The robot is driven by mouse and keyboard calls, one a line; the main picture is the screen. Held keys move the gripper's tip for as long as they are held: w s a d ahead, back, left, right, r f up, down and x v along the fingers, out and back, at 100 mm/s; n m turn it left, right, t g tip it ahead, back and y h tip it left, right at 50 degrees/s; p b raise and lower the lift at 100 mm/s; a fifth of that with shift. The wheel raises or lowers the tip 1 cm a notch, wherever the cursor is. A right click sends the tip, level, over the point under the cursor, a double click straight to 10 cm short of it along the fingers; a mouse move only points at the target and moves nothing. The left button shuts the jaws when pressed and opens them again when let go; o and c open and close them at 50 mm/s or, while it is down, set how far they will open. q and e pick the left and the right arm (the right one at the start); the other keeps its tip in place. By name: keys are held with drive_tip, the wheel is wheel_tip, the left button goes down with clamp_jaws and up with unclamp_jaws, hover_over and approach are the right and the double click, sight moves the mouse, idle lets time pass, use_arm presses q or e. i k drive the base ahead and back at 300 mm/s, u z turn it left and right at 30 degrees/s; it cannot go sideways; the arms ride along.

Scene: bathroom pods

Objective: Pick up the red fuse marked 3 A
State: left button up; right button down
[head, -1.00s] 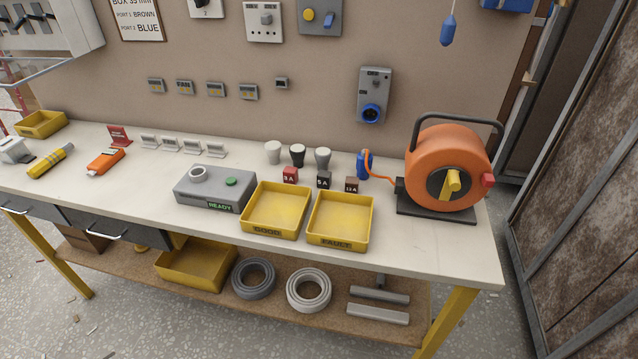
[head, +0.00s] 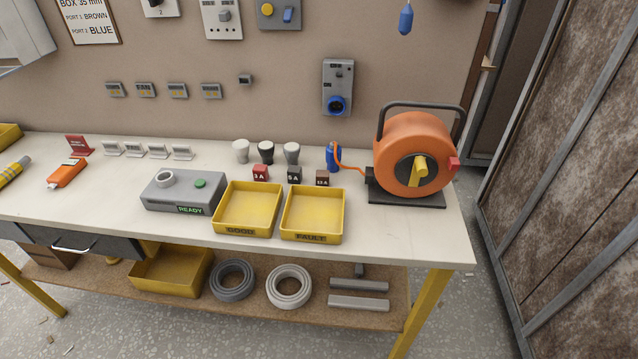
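The red fuse marked 3 A (head: 260,173) stands on the workbench, behind the yellow tray labelled GOOD (head: 247,209). To its right stand a black fuse (head: 294,174), its marking hard to read, and a brown fuse that seems marked 13 A (head: 322,178). All three stand apart from one another in a row. Neither of my grippers shows in the head view.
A yellow FAULT tray (head: 313,215) stands in front of the brown fuse. A grey tester reading READY (head: 184,191) is to the left. Several knob-like pieces (head: 266,152) stand behind the fuses. An orange cable reel (head: 412,155) occupies the right end of the bench (head: 410,232).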

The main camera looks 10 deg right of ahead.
sight(261, 171)
drive_tip(key=z, duration=0.5)
drive_tip(key=k, duration=0.6)
drive_tip(key=z, duration=0.8)
drive_tip(key=i, duration=1.25)
drive_tip(key=u, duration=0.8)
